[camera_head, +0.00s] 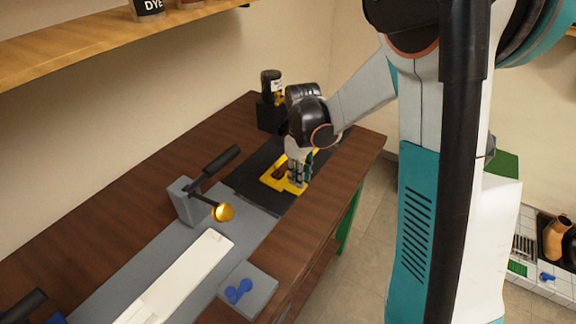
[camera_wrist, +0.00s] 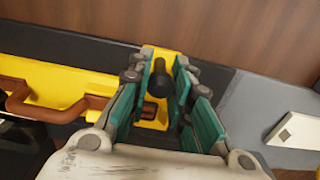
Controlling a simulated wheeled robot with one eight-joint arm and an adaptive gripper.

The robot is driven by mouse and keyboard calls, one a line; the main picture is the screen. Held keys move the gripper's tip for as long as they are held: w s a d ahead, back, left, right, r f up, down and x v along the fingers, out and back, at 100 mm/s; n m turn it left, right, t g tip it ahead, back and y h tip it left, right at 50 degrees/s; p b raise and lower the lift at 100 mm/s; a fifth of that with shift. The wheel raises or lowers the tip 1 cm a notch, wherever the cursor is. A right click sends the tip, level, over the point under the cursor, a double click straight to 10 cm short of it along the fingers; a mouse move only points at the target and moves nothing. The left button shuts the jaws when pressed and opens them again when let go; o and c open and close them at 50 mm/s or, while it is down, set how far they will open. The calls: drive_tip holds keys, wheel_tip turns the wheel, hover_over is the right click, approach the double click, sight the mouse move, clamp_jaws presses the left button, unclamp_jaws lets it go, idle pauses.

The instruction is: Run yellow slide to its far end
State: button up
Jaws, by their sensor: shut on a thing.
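The yellow slide (camera_head: 270,181) is a yellow frame on the dark track (camera_head: 247,186) toward the far end of the bench. In the wrist view the yellow slide (camera_wrist: 68,86) runs from the left edge to the middle, and its end plate stands under my fingers. A black knob (camera_wrist: 160,82) rises from that end plate. My gripper (camera_head: 298,181) points down at the slide's near right part. In the wrist view my gripper (camera_wrist: 168,80) has its teal fingers on both sides of the knob and is shut on it. The fingers hide part of the end plate.
A brown looped piece (camera_wrist: 32,106) lies within the yellow frame. A grey block with a black lever (camera_head: 190,198) and brass ball stands nearer on the bench. A white bar (camera_head: 180,278) and blue knob (camera_head: 238,290) lie closer. A black stand (camera_head: 270,115) with a bottle is behind.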

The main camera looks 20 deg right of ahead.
drive_tip(key=shift+w+d, duration=0.95)
drive_tip(key=shift+d, duration=0.3)
drive_tip(key=shift+w+d, duration=0.9)
drive_tip(key=shift+d, duration=0.3)
drive_tip(key=shift+o, duration=0.5)
drive_tip(key=shift+w, duration=0.1)
drive_tip(key=shift+o, duration=0.5)
drive_tip(key=shift+d, duration=0.15)
drive_tip(key=o, duration=0.6)
drive_tip(key=shift+w, duration=0.1)
drive_tip(key=shift+r, duration=0.1)
wheel_tip(320, 180, up, 6)
drive_tip(key=p, duration=0.3)
drive_tip(key=shift+p, duration=0.35)
